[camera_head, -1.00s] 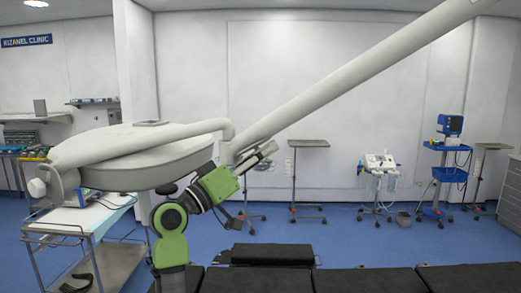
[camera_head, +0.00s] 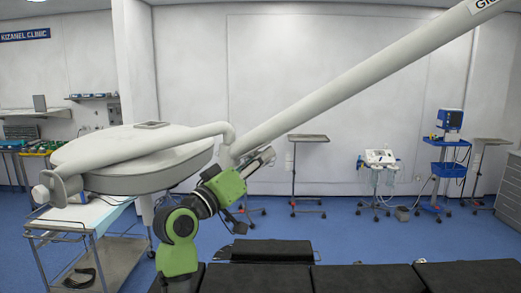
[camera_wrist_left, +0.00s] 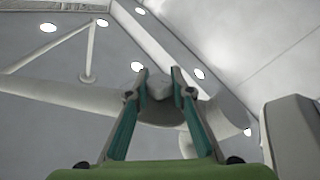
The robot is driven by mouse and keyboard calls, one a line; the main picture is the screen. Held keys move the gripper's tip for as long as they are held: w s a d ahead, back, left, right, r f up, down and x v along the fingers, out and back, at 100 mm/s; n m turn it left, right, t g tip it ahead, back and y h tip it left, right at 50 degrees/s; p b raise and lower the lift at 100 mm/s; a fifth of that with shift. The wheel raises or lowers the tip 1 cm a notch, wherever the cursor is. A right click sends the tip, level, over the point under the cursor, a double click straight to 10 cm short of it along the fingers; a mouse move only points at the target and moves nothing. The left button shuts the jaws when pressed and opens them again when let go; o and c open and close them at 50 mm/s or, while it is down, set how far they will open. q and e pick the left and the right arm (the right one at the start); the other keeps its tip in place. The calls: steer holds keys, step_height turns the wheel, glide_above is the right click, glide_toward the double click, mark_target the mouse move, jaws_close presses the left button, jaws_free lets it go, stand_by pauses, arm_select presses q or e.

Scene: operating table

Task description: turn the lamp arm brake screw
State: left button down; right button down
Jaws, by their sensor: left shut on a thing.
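The white lamp arm (camera_head: 360,80) slopes down from the upper right to a joint (camera_head: 228,155) beside the large pale lamp head (camera_head: 140,160). My left gripper (camera_head: 262,158) is raised just to the right of this joint, under the sloping arm. In the left wrist view my left gripper (camera_wrist_left: 160,84) has its two fingers on either side of a small grey piece, the brake screw (camera_wrist_left: 159,92), at the underside of the lamp joint. The fingers are shut on it. In the head view the screw is hidden behind the gripper. My right gripper is not in view.
The dark operating table (camera_head: 270,278) spans the bottom. A white-topped cart (camera_head: 90,220) stands at the lower left below the lamp head. Several stands and a blue device trolley (camera_head: 448,170) stand by the back wall, well away.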

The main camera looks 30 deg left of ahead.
arm_select(q)
steer(key=y+p, duration=0.1)
steer(key=n+g+y, duration=0.1)
steer(key=shift+d+r+n+y+p, duration=0.1)
steer(key=shift+r+n+y+p, duration=0.2)
steer(key=shift+r+y+p, duration=0.1)
steer(key=shift+f+n+g+y, duration=0.15)
steer(key=shift+n+g+y, duration=0.55)
steer(key=shift+y, duration=0.4)
steer(key=n+g+y, duration=0.2)
steer(key=g+y, duration=0.1)
steer(key=n+g+y, duration=0.2)
steer(key=g+y, duration=0.1)
steer(key=shift+f, duration=0.2)
steer(key=n+g+y, duration=0.2)
steer(key=g, duration=0.2)
steer(key=shift+n+g+y, duration=0.7)
steer(key=shift+n+g, duration=0.3)
steer(key=shift+g, duration=0.8)
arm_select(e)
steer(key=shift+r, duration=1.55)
arm_select(q)
steer(key=shift+s+a+f, duration=0.1)
steer(key=shift+a, duration=0.1)
steer(key=c, duration=1.8)
jaws_free()
steer(key=shift+o, duration=0.2)
